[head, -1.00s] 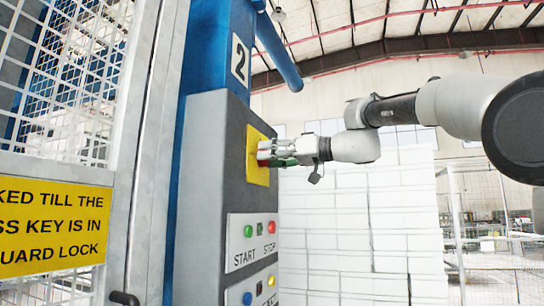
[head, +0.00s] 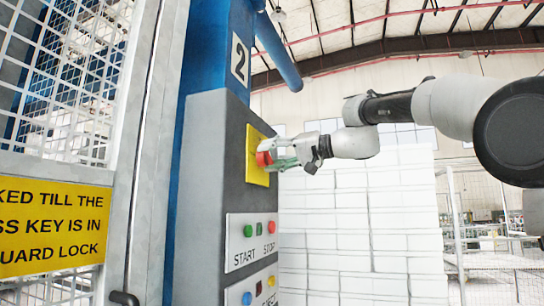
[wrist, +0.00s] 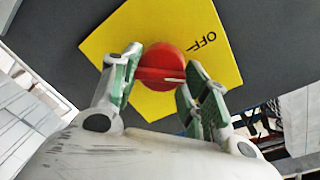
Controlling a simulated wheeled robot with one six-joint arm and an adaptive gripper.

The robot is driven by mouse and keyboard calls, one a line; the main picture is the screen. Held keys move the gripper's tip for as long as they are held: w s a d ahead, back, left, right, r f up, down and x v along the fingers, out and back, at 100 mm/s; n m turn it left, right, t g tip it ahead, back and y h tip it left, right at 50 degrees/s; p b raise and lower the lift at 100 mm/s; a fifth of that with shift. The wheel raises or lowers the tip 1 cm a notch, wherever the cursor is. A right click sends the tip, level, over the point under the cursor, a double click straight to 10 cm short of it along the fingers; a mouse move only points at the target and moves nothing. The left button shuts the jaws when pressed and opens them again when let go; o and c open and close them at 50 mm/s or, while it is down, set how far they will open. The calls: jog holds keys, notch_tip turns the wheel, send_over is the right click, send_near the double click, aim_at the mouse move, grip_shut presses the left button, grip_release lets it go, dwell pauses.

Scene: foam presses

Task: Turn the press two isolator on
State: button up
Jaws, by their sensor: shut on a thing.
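The press two isolator is a round red knob (head: 265,157) on a yellow plate (head: 256,172), on the grey control panel below the "2" sign (head: 239,59). In the wrist view the red knob (wrist: 163,66) has a raised bar running roughly left to right. The word OFF (wrist: 200,42) is printed on the yellow plate (wrist: 215,70), slantwise and upside down in this view; no ON mark is visible. My gripper (head: 273,158) reaches the knob from the right. Its green fingers (wrist: 158,80) are shut on the knob, one at each side.
Below the isolator are green START (head: 248,231) and red STOP (head: 271,227) buttons, with blue and yellow buttons lower down. A mesh guard (head: 75,90) with a yellow sign (head: 52,226) stands left. White stacked blocks (head: 350,230) stand behind my gripper.

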jog(key=m, duration=0.4)
jog(key=m+g, duration=0.1)
jog(key=m, duration=0.4)
jog(key=shift+w+d+f+m, duration=0.1)
jog(key=shift+w+f+m, duration=0.1)
jog(key=shift+m, duration=0.1)
dwell(0.5)
jog(key=o, duration=1)
jog(key=v, duration=1.2)
